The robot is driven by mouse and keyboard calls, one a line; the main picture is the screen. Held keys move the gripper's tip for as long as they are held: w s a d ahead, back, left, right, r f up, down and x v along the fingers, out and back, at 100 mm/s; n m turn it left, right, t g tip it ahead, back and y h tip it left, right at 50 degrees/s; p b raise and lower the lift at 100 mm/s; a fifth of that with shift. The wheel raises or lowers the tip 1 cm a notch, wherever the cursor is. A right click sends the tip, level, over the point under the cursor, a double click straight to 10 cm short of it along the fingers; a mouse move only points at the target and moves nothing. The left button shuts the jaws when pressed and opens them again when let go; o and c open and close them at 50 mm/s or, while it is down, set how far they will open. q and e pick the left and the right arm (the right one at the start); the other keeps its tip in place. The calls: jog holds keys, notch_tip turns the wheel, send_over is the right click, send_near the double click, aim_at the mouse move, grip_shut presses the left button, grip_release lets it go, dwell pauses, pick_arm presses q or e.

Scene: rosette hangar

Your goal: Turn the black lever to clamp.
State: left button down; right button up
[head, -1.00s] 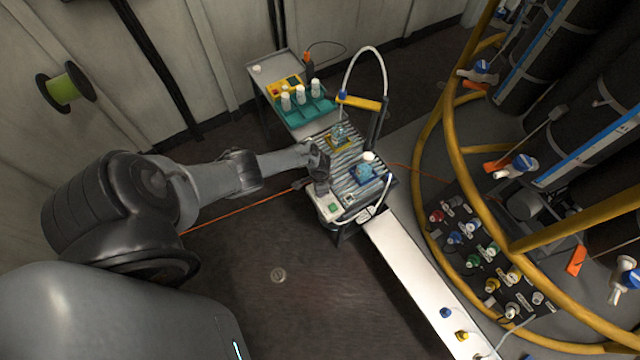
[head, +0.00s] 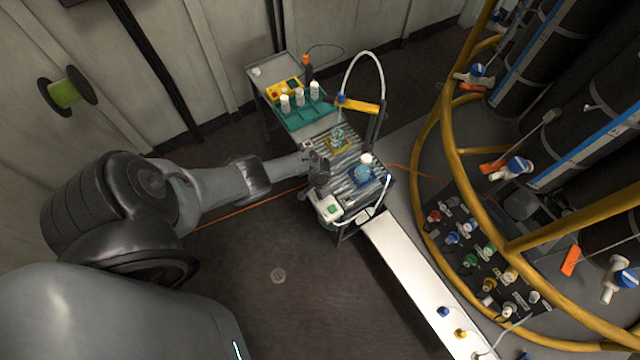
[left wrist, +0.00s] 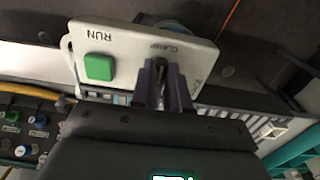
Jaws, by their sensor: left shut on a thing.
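The white control box (head: 330,208) sits at the front left corner of the ribbed bench. In the left wrist view its white panel (left wrist: 122,42) carries the words RUN and CLAMP and a green button (left wrist: 99,67). My left gripper (left wrist: 164,78) is at the CLAMP end of this panel, with its fingers shut on the black lever (left wrist: 162,66). The fingers hide most of the lever, so its exact angle is unclear. In the head view my left gripper (head: 320,186) is just above the box and covers the lever. My right gripper is in neither view.
The ribbed bench (head: 335,158) holds a blue fixture and a white-capped part. Behind it a grey cart (head: 262,70) carries a teal rack with white bottles. A white rail (head: 415,270) runs toward the front right, beside yellow hoops (head: 452,150). Open floor lies in front.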

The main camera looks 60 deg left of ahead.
pick_arm(q)
jog(key=c, duration=1.4)
grip_release()
notch_tip(320, 180, up, 11)
jog(key=p, duration=0.6)
jog(key=shift+p, duration=0.4)
jog(key=shift+f, duration=0.15)
